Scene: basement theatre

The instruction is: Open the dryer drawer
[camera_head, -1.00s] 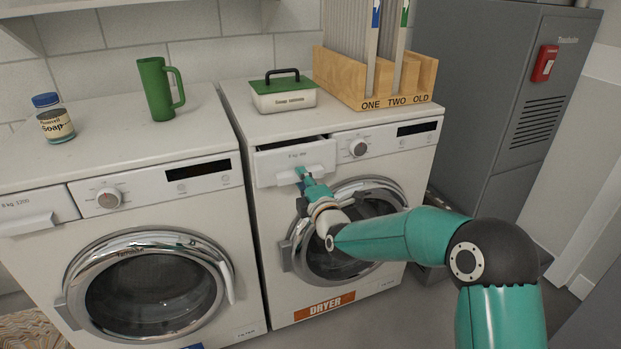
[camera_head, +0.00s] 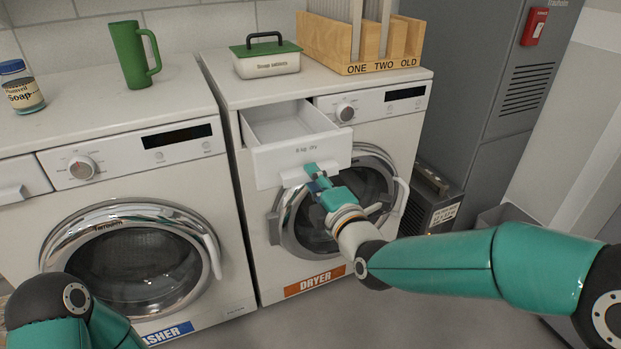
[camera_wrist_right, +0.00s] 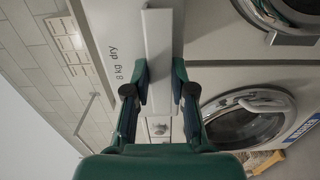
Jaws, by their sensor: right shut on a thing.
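The dryer (camera_head: 262,235) stands right of the washer, with an orange DRYER label at its foot. Its drawer (camera_head: 300,157) at the upper left is pulled well out, and its white inside looks empty. My right gripper (camera_head: 312,172) is at the drawer's front. In the right wrist view its two fingers (camera_wrist_right: 161,85) are shut on the drawer handle (camera_wrist_right: 159,45), one on each side of it. My left arm shows at the lower left of the head view; its gripper is out of view.
The washer (camera_head: 110,200) carries a green mug (camera_head: 131,56) and a soap jar (camera_head: 22,92). On the dryer top are a green-lidded box (camera_head: 266,60) and a wooden rack (camera_head: 345,45). A dark box (camera_head: 432,200) stands on the floor right of the dryer.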

